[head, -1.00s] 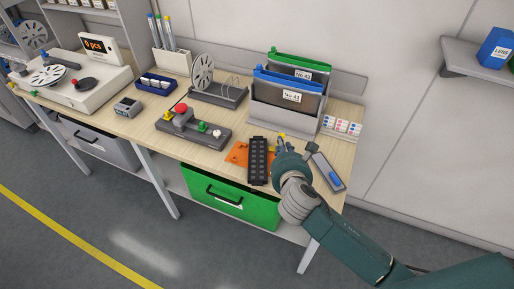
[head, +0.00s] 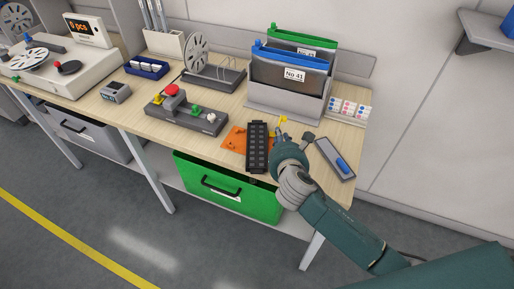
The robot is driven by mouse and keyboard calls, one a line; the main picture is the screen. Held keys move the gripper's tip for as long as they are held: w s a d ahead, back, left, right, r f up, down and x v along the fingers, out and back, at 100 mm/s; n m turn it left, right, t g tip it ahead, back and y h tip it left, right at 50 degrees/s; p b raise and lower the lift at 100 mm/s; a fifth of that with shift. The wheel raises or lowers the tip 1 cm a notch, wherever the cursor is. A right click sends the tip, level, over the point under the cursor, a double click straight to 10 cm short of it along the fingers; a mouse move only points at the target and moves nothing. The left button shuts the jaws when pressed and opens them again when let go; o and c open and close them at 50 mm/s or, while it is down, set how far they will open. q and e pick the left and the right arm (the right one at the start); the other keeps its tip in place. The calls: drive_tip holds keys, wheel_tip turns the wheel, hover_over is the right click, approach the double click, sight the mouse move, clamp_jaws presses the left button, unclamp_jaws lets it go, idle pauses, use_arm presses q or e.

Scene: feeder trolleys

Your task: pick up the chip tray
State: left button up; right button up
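The chip tray looks to be the long black tray with a row of square pockets (head: 257,147). It lies on the bench near the front edge, partly over an orange plate (head: 234,139). My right gripper (head: 292,136) is just to the right of the black tray, low over the bench top. Its fingers look spread, with nothing seen between them. The tray's right side is close to the gripper; I cannot tell whether they touch. My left gripper is not in view.
A grey box with a blue slider (head: 335,158) lies right of the gripper. Behind stand a grey holder (head: 285,108) with labelled pouches and a small card with coloured dots (head: 349,108). A button panel (head: 187,114) is to the left. A green drawer (head: 228,190) hangs below the front edge.

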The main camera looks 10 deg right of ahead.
drive_tip(key=x, duration=0.2)
drive_tip(key=shift+w, duration=0.35)
drive_tip(key=x, duration=0.6)
drive_tip(key=shift+f, duration=0.15)
drive_tip(key=shift+s, duration=0.1)
clamp_jaws()
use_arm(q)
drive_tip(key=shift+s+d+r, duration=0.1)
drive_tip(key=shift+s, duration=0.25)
